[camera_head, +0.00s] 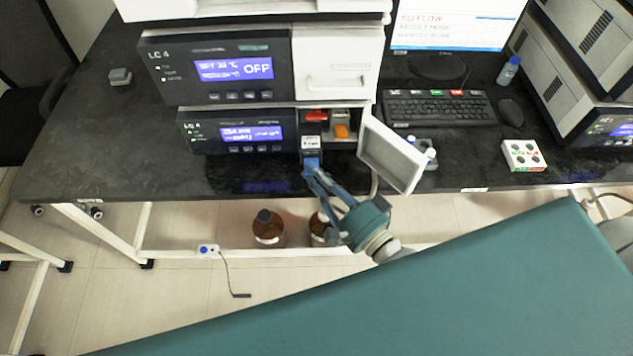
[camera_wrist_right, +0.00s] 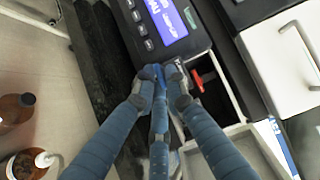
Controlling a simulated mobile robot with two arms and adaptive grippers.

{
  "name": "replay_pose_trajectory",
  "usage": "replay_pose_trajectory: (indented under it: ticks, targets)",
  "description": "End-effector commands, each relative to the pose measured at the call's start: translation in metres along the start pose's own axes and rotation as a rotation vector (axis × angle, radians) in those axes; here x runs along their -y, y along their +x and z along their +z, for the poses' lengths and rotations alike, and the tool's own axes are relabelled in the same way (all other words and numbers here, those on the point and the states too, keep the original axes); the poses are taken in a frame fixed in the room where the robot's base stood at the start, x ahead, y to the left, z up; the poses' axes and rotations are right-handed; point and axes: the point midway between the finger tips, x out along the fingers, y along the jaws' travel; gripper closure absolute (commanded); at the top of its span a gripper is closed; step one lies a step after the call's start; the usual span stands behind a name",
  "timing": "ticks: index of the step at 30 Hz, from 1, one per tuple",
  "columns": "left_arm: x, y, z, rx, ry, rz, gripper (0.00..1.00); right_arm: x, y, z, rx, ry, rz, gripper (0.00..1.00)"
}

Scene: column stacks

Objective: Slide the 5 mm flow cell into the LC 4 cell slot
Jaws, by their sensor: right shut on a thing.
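The flow cell (camera_head: 311,148) is a small dark block with a white label, in the head view in front of the lower LC 4 unit (camera_head: 222,134); its label is too small to read. My right gripper (camera_head: 312,165) is shut on its near end. In the wrist view the blue fingers (camera_wrist_right: 160,76) meet at the unit's front edge and mostly hide the cell. The open compartment (camera_head: 351,118) of the lower LC 4 unit holds a red lever (camera_head: 316,116) and an orange piece (camera_head: 341,131). The cell is at its left front; I cannot tell whether it has entered a slot. My left gripper is not in view.
The compartment's white door (camera_head: 392,155) stands open just right of my right gripper. A keyboard (camera_head: 438,107), mouse (camera_head: 511,112) and white holder (camera_head: 523,155) are farther right. Brown bottles (camera_head: 267,227) stand below the bench. The dark bench top (camera_head: 100,150) is mostly clear at left.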

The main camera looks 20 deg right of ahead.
Motion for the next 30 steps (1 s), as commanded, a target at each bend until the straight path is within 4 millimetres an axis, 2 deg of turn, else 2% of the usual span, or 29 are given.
replay_pose_trajectory:
  ticks: [30]
  targets:
    - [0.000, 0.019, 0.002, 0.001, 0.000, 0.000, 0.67, 0.000, 0.058, -0.043, -0.001, 0.000, -0.003, 1.00]
